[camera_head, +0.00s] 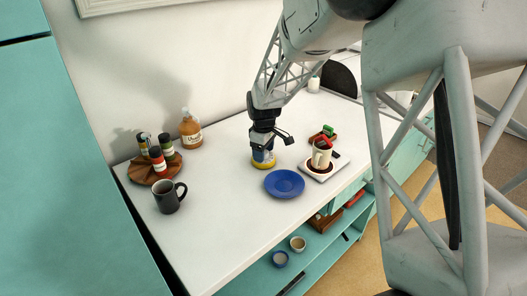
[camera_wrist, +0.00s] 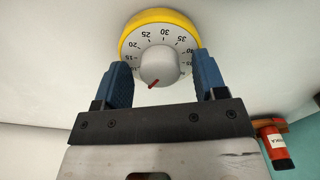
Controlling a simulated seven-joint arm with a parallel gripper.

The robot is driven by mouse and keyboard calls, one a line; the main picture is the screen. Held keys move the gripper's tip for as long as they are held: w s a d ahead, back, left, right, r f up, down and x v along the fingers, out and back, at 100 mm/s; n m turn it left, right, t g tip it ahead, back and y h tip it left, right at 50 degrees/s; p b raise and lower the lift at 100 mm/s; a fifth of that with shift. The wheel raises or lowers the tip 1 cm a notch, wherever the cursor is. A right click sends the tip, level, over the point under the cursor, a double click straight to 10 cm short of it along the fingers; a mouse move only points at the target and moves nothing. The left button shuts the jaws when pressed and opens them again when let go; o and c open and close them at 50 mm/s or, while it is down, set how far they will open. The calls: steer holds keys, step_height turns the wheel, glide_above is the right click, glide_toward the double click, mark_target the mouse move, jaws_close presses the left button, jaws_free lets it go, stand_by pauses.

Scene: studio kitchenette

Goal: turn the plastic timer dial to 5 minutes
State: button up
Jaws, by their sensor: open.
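The timer (camera_head: 263,163) stands on the white counter, beneath my gripper (camera_head: 263,150) in the head view. In the wrist view the timer (camera_wrist: 160,16) has a yellow rim, a pale numbered face and a grey central knob (camera_wrist: 160,64). The knob's red pointer aims down and slightly left; the numbers near it cannot be read. The figures 15 to 35 show along the left and top. My gripper (camera_wrist: 160,64) is open, one blue finger on each side of the knob. I cannot tell if either finger touches it.
A blue plate (camera_head: 285,184) lies just right of the timer, with a cream mug (camera_head: 321,154) on a white base beyond it. A dark mug (camera_head: 168,197), spice jars (camera_head: 157,160) and a bottle (camera_head: 190,130) stand left.

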steer(key=c, duration=0.9)
steer(key=shift+c, duration=0.2)
steer(key=shift+m, duration=0.3)
steer(key=o, duration=0.9)
steer(key=shift+o, duration=0.2)
steer(key=shift+r, duration=0.1)
steer(key=shift+r, duration=3.75)
